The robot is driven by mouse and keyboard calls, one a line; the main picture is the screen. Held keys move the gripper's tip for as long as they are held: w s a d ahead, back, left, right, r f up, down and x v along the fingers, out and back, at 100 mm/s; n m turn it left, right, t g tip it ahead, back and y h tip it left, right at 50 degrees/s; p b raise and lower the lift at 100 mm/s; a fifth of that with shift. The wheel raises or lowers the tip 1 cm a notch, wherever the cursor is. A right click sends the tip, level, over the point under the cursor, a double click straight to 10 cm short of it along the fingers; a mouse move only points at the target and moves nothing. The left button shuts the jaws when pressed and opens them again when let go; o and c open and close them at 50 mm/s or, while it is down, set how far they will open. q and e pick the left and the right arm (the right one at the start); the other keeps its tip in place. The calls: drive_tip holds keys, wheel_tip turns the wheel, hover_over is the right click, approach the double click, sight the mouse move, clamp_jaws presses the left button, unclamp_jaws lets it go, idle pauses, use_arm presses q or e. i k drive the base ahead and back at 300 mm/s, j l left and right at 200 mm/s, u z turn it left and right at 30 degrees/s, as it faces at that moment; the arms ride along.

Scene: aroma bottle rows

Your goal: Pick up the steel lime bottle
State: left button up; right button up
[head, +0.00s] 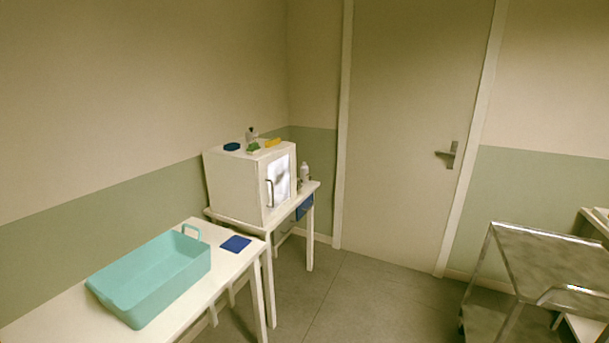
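A small grey bottle-like item (251,135) with a dark top stands on the white cabinet (232,184). A green item (254,149) is right by its base; I cannot tell if they touch. A whitish bottle (305,172) stands on the table to the right of the cabinet. At this size I cannot tell whether either is the steel lime bottle. Neither of my grippers is in view.
A blue round item (232,146) and a yellow item (272,142) lie on the cabinet. A teal tray (148,308) and a blue square (236,244) are on the near white table. A metal cart (545,250) stands at right; the floor between (360,300) is clear.

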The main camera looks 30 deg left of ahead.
sight(303, 169)
drive_tip(key=i+u, duration=0.35)
drive_tip(key=i, duration=0.2)
drive_tip(key=i+l+u, duration=0.35)
drive_tip(key=i, duration=0.15)
drive_tip(key=i+l+u, duration=0.35)
drive_tip(key=i, duration=0.15)
drive_tip(key=i+l+u, duration=0.75)
drive_tip(key=l, duration=0.25)
drive_tip(key=i+l+u, duration=0.35)
drive_tip(key=l, duration=0.35)
drive_tip(key=i+l+u, duration=0.35)
drive_tip(key=l, duration=0.4)
drive_tip(key=k, duration=0.1)
